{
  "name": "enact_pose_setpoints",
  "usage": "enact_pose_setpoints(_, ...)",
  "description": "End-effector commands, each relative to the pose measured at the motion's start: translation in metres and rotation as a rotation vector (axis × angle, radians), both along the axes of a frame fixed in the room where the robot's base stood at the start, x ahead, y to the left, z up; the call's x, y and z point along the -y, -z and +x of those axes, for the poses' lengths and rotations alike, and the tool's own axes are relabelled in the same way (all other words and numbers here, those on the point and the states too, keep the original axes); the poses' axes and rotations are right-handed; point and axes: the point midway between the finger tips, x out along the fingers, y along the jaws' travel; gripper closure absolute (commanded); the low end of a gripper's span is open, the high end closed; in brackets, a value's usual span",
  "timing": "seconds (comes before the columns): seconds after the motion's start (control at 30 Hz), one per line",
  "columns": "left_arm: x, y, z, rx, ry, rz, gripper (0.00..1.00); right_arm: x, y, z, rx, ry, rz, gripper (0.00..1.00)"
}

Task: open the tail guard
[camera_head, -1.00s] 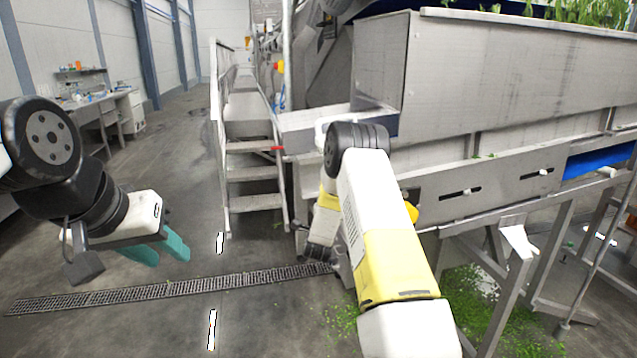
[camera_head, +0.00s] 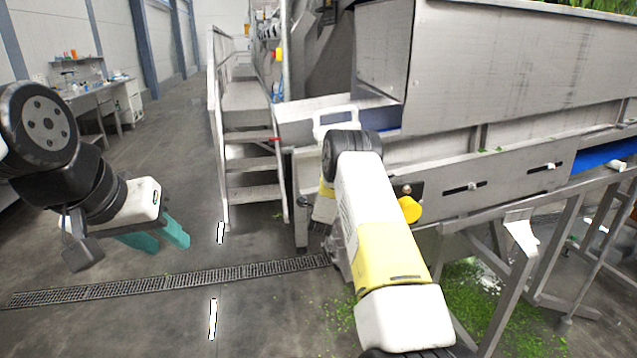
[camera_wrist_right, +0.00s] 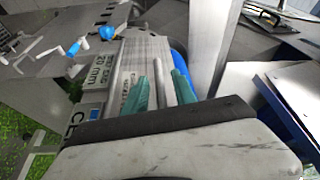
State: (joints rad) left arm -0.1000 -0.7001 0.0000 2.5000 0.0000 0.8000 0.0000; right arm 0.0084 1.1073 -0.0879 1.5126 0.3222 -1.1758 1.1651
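My right gripper (camera_wrist_right: 163,92) shows its two teal fingers in the right wrist view. They stand apart, with a pale grey rod (camera_wrist_right: 160,78) between them; whether they touch it I cannot tell. Beyond the fingers is a ridged grey metal part (camera_wrist_right: 148,48) with printed labels, one reading "20 mm". I cannot tell for sure which part is the tail guard. In the head view my right forearm hides the right fingers at the end of the metal machine (camera_head: 500,70). My left gripper (camera_head: 180,238) hangs empty at the left, its teal fingers slightly apart.
Metal steps (camera_head: 252,165) with a handrail stand left of the machine. A yellow knob (camera_head: 410,208) sits beside my right arm. A floor drain (camera_head: 170,283) crosses the open floor at left.

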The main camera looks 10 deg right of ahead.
Motion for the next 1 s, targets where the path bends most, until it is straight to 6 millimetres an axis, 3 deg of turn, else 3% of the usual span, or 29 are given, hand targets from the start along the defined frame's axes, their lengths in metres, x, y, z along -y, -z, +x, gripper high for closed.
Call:
enact_pose_setpoints(0.2,0.0,0.0,0.0,0.0,0.0,0.0,0.64,0.0002,0.0002,0.0002,0.0,0.0,0.0,0.7)
enact_pose_setpoints(0.37,0.0,0.0,0.0,0.0,0.0,0.0,0.64,0.0001,0.0003,0.0,-0.001,0.0,0.0,1.0)
enact_pose_setpoints(1.0,0.0,0.0,0.0,0.0,0.0,0.0,0.64,-0.0003,0.0009,-0.0003,-0.002,0.0,0.001,1.0)
